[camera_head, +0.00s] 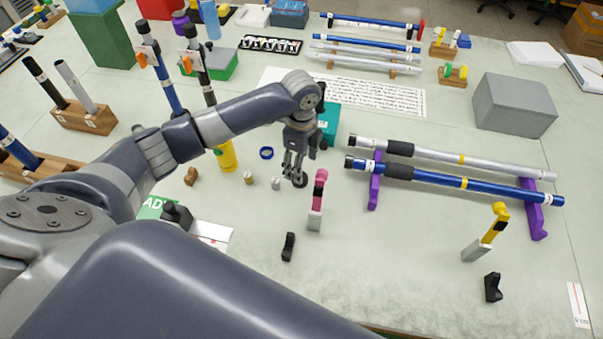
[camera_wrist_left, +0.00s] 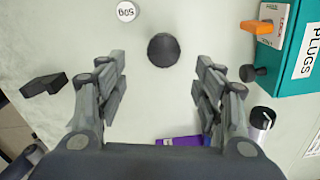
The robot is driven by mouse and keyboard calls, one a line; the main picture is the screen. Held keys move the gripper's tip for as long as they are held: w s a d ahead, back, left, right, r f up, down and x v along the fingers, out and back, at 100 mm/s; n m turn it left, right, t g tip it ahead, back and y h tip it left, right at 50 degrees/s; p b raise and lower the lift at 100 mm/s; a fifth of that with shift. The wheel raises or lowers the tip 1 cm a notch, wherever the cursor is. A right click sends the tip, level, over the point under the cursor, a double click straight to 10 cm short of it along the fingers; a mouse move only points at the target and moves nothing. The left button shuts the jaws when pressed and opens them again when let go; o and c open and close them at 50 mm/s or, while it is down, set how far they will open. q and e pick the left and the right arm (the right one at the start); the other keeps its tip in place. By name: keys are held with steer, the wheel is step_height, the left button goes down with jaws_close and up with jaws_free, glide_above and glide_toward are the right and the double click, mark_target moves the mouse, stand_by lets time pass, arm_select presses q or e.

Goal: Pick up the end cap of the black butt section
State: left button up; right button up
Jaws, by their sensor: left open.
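A black round cap (camera_head: 301,181) lies on the table just under my left gripper (camera_head: 292,174) in the head view. In the left wrist view the same dark disc (camera_wrist_left: 164,50) sits ahead of and between the fingertips. It is apart from the jaws. My left gripper (camera_wrist_left: 163,88) is open and empty, pointing down. I cannot tell from the frames which rod the cap belongs to. Black-ended rods stand in a wooden block (camera_head: 85,117) at the left. My right gripper is not in view.
Beside the cap are a small white plug (camera_head: 276,183) marked B05 in the wrist view, a pink-topped piece (camera_head: 318,200) and a black bracket (camera_head: 289,246). A teal PLUGS box (camera_wrist_left: 290,50) stands close by. Rods (camera_head: 450,182) rest on purple stands at right.

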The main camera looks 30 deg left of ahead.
arm_select(q)
steer(key=shift+s+f, duration=0.1)
steer(key=shift+f, duration=0.7)
steer(key=f, duration=0.1)
steer(key=f+p, duration=0.1)
steer(key=f, duration=0.2)
steer(key=shift+w+a+p, duration=0.1)
steer(key=shift+w+p, duration=0.2)
steer(key=shift+f, duration=0.6)
steer(key=shift+c, duration=0.6)
steer(key=c, duration=0.6)
steer(key=shift+c, duration=0.4)
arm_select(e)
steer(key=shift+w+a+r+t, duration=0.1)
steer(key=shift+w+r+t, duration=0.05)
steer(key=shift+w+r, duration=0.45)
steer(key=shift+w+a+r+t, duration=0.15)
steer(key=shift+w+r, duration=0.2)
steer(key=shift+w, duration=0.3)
